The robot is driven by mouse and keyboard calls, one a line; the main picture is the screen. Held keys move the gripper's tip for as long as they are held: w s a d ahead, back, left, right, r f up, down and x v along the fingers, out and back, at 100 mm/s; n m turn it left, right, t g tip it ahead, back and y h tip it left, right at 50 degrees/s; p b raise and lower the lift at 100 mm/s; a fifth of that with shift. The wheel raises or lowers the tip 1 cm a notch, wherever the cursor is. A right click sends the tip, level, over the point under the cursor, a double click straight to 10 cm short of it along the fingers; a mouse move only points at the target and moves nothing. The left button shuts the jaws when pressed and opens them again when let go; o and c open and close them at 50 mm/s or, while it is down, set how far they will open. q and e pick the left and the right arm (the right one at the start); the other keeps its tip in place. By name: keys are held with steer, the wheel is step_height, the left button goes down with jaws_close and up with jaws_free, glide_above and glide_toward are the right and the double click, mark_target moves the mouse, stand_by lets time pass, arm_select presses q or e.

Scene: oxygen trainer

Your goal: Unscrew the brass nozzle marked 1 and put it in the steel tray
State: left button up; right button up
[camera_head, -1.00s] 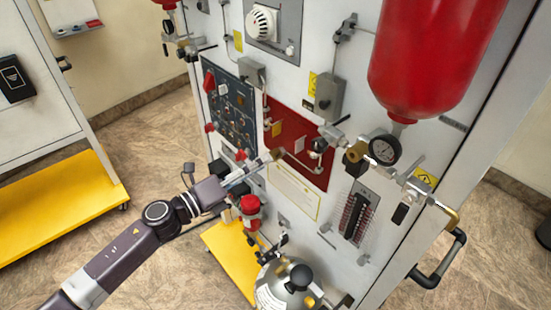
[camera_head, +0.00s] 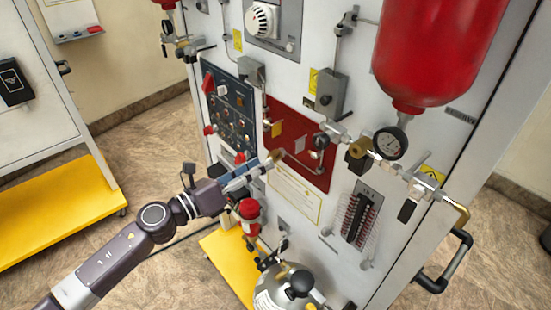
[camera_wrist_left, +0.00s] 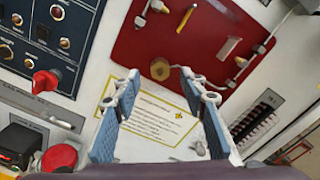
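A round brass fitting (camera_head: 277,155) sits at the lower left of the red panel, at the end of a thin pipe. It looks like the brass nozzle, but no number is legible. In the left wrist view the brass fitting (camera_wrist_left: 160,69) lies ahead of the gap between my fingers. My left gripper (camera_head: 258,166) is right beside it in the head view. The left gripper (camera_wrist_left: 160,88) is open in the wrist view, its two blue-padded fingers apart with nothing between them. I cannot make out a steel tray. My right gripper is not in view.
The red panel (camera_head: 309,127) carries other fittings and pipes. A blue control panel (camera_head: 229,112) with red knobs is left of it. A gauge (camera_head: 389,144) and red tank (camera_head: 440,50) are at right. A steel cylinder (camera_head: 283,286) stands below.

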mark_target(273, 157)
arm_select(q)
steer(key=shift+d+r, duration=0.1)
stand_by(0.3)
steer(key=shift+x, duration=1.9)
jaws_close()
steer(key=shift+r+n+p, duration=0.15)
steer(key=shift+n+p, duration=0.65)
steer(key=shift+n, duration=0.1)
steer(key=shift+n+p, duration=0.3)
steer(key=shift+n, duration=0.2)
steer(key=shift+f+n, duration=0.25)
steer(key=shift+n, duration=0.15)
